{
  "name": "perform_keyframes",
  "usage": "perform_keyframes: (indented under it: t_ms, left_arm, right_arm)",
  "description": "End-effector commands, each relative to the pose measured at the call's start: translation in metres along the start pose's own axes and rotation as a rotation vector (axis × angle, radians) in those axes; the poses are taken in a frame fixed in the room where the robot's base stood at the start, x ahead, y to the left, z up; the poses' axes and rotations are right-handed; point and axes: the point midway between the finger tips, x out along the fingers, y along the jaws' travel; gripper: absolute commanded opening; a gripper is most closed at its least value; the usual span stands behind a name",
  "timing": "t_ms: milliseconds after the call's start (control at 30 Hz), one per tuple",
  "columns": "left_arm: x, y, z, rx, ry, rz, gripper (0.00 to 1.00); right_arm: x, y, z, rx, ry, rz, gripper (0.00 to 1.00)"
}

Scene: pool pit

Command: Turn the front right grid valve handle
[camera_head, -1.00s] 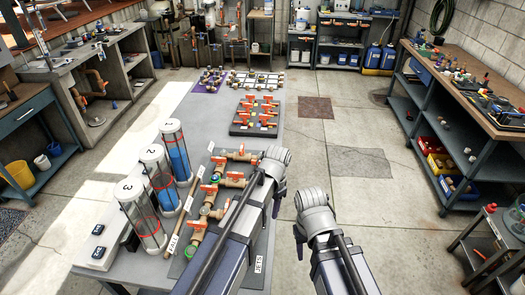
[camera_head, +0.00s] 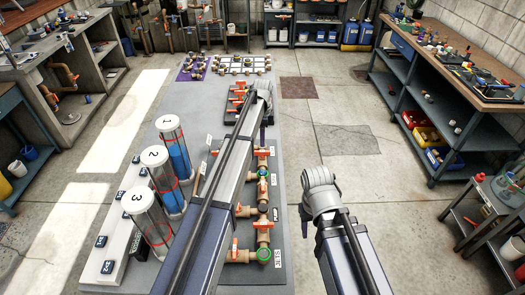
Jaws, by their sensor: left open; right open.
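The valve grid is a dark board (camera_head: 228,118) on the long grey table, with orange handles such as the left-column one (camera_head: 239,93). Its left column shows. My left arm covers much of its right side, and I cannot make out the front right handle. The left arm's grey joint is in front of the grid in the picture. My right arm's joint stands over the floor to the right of the table. No fingertips of either gripper can be seen.
Brown pipework with orange valves (camera_head: 263,198) lies nearer on the grey table (camera_head: 205,88). Clear numbered cylinders (camera_head: 170,165) stand to its left. A workbench (camera_head: 460,70) is at right. The floor (camera_head: 340,110) between is largely clear.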

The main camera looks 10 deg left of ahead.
Motion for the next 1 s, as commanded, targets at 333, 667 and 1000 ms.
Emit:
perform_keyframes:
  t_ms: [333, 667, 1000]
  left_arm:
    - [0.046, 0.000, 0.000, -0.001, 0.000, 0.000, 0.45]
    - [0.071, 0.000, 0.000, -0.001, 0.000, 0.000, 0.45]
    - [0.070, 0.000, 0.000, -0.001, 0.000, 0.000, 0.36]
  right_arm:
    - [0.045, -0.004, -0.003, 0.002, 0.000, 0.000, 0.50]
    - [0.071, -0.007, -0.004, 0.002, 0.000, 0.000, 0.50]
    - [0.069, -0.007, -0.004, 0.002, 0.000, 0.000, 0.50]
